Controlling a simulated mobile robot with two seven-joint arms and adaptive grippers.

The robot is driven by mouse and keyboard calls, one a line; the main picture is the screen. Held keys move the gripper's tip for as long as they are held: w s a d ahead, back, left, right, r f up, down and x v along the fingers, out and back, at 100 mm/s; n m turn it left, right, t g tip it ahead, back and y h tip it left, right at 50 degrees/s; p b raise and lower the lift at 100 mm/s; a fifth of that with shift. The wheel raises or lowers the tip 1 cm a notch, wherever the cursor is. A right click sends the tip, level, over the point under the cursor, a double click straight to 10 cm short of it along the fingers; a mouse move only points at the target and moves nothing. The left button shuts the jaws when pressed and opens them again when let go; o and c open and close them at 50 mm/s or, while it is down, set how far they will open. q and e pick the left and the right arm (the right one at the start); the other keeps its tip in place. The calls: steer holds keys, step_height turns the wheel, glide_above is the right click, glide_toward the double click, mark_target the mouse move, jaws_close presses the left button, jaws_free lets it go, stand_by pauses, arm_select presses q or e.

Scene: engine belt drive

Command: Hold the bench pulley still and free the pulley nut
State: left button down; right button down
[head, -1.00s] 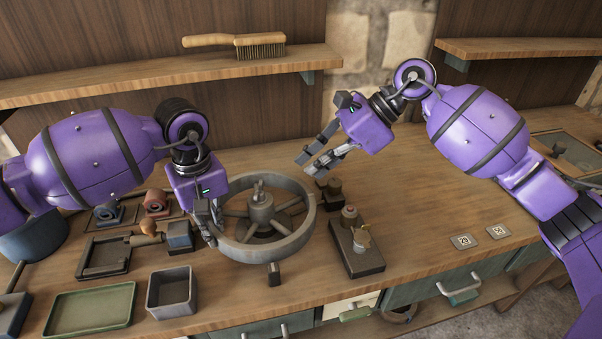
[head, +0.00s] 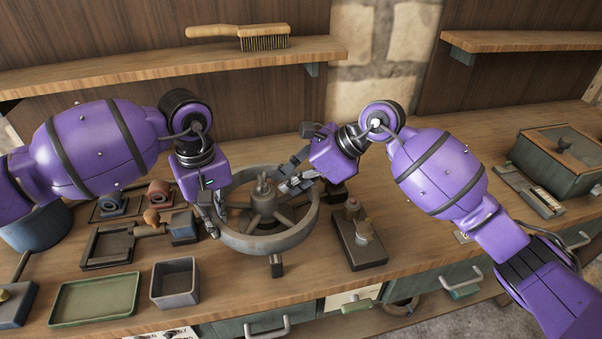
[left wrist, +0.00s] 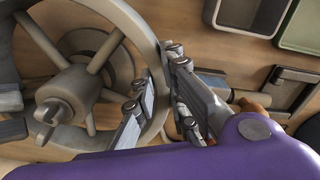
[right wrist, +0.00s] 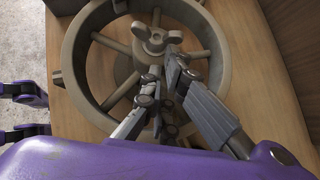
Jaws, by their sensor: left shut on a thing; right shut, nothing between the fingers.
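The bench pulley (head: 262,243) is a grey spoked wheel lying flat on the bench. The pulley nut (head: 263,187), a winged piece, sits on top of its hub; it also shows in the right wrist view (right wrist: 156,41). My left gripper (head: 219,212) is shut on the pulley rim at its left side, and the left wrist view (left wrist: 158,100) shows the rim between its fingers. My right gripper (head: 285,187) is shut and empty, just right of the nut. In the right wrist view its fingertips (right wrist: 162,70) are close by the nut; whether they touch it is unclear.
A dark block with fittings (head: 357,240) stands right of the pulley. A grey bin (head: 174,284), a green tray (head: 94,300) and small parts lie to the left. A brush (head: 240,36) rests on the shelf. A green lidded box (head: 556,160) is at far right.

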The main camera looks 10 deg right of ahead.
arm_select(q)
steer(key=shift+s+f, duration=0.1)
arm_select(e)
steer(key=shift+a+f, duration=0.15)
arm_select(q)
steer(key=shift+d, duration=0.1)
arm_select(e)
steer(key=w+n+g, duration=0.2)
steer(key=n, duration=0.1)
steer(key=shift+a+y, duration=0.3)
steer(key=shift+a, duration=0.05)
steer(key=shift+w+a, duration=0.1)
